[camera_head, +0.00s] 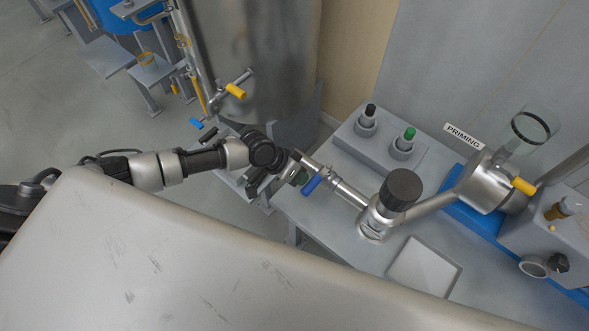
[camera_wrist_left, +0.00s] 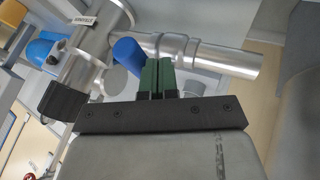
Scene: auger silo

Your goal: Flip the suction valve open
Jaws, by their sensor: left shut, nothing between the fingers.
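A blue valve handle (camera_head: 312,184) sits on the metal pipe (camera_head: 348,193) that runs to a pump body with a black knob (camera_head: 402,188). I take it as the suction valve; no label for it is readable. My left gripper (camera_head: 301,178) is at this handle, shut and empty. In the left wrist view, its green fingertips (camera_wrist_left: 157,76) are together, and the blue handle (camera_wrist_left: 128,52) is just left of them, partly behind. I cannot tell whether they touch. My right gripper is not in view.
A large steel tank (camera_head: 258,60) with a yellow handle (camera_head: 236,91) stands behind my arm. On the bench are a box with black and green buttons (camera_head: 403,143), a PRIMING label (camera_head: 464,136), another yellow handle (camera_head: 523,186) and a pale square plate (camera_head: 425,266).

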